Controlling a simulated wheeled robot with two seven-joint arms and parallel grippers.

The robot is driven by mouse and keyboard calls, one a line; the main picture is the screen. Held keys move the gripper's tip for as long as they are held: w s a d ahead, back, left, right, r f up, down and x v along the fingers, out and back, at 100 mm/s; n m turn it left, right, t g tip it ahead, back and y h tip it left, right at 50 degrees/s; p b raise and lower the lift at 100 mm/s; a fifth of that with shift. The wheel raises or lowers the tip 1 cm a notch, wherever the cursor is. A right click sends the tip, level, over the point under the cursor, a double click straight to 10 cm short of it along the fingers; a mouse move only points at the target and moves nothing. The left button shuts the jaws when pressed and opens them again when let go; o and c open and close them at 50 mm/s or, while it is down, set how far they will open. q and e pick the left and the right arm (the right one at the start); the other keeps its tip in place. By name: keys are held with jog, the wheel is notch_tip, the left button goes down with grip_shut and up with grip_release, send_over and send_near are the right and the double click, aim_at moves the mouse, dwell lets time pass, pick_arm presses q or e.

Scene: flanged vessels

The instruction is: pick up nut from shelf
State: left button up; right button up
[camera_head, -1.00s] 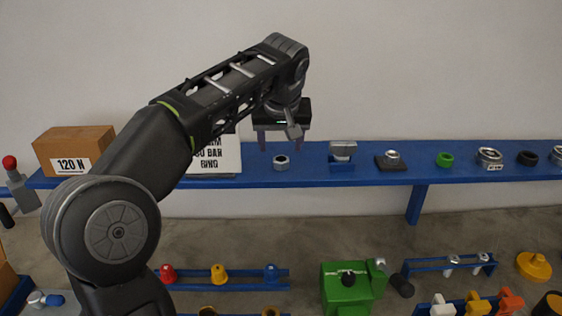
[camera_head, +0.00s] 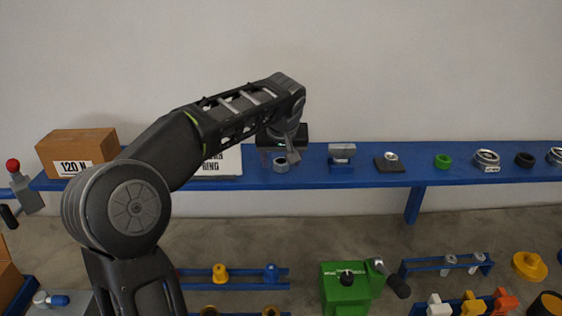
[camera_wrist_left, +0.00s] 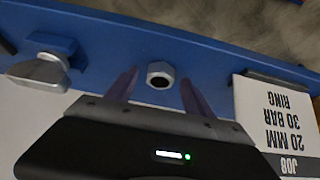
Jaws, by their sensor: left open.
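The nut (camera_head: 281,164) is a small grey hex ring with a dark hole, resting on the blue shelf (camera_head: 310,178). It also shows in the left wrist view (camera_wrist_left: 160,75), lying flat on the shelf. My left gripper (camera_head: 282,160) is above the shelf at the nut. In the left wrist view the open fingers (camera_wrist_left: 157,90) stand on either side of the nut, with a gap to it on both sides. My right gripper is not in view.
A grey block on a blue stand (camera_head: 341,155) is right of the nut; a white sign (camera_head: 222,162) is left. A cardboard box (camera_head: 78,150) sits farther left. Beyond are a dark plate with a metal piece (camera_head: 389,162) and a green ring (camera_head: 442,161).

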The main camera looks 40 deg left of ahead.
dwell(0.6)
pick_arm(q)
grip_shut()
dwell(0.5)
